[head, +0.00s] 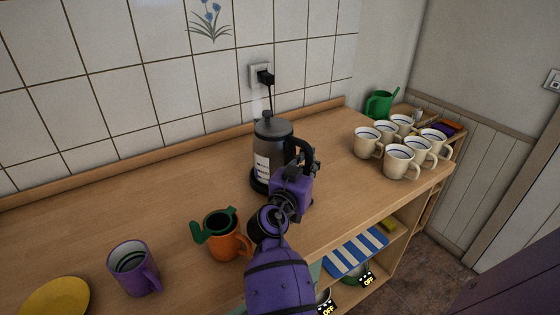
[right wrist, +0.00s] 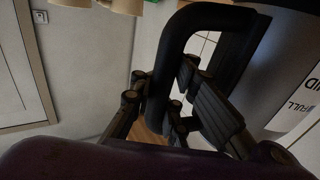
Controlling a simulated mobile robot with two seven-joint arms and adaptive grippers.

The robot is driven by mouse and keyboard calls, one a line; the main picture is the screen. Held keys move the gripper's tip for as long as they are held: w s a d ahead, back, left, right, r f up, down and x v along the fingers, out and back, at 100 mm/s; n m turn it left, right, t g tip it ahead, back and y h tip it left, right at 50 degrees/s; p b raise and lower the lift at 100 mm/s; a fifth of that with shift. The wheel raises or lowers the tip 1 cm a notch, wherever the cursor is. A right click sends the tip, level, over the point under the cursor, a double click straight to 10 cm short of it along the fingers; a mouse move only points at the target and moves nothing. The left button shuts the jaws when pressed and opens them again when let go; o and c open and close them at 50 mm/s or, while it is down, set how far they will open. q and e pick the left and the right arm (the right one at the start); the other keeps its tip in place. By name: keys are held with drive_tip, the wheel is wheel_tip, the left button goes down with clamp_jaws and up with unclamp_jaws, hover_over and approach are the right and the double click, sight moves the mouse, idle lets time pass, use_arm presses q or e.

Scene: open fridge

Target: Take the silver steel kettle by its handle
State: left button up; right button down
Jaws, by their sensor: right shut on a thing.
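The silver steel kettle (head: 273,133) stands upright on the wooden counter, below a wall socket, with its black handle (head: 301,149) towards the right. My right gripper (head: 304,160) is at the handle, on the kettle's right side, and is shut on it. In the right wrist view the black handle (right wrist: 172,60) passes between the fingers of my gripper (right wrist: 178,105), and the kettle's labelled body (right wrist: 290,105) is at the right. My purple arm hides the lower right of the kettle in the head view. My left gripper is not in view.
Several cream mugs (head: 400,160) stand at the counter's right end, by a green watering can (head: 379,104). An orange mug (head: 229,240) with a green thing in it, a purple mug (head: 134,270) and a yellow plate (head: 55,297) are at the left front. A plug and cord (head: 265,78) hang behind the kettle.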

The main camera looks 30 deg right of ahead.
wheel_tip(320, 180, up, 11)
drive_tip(key=shift+f, duration=0.2)
idle(0.6)
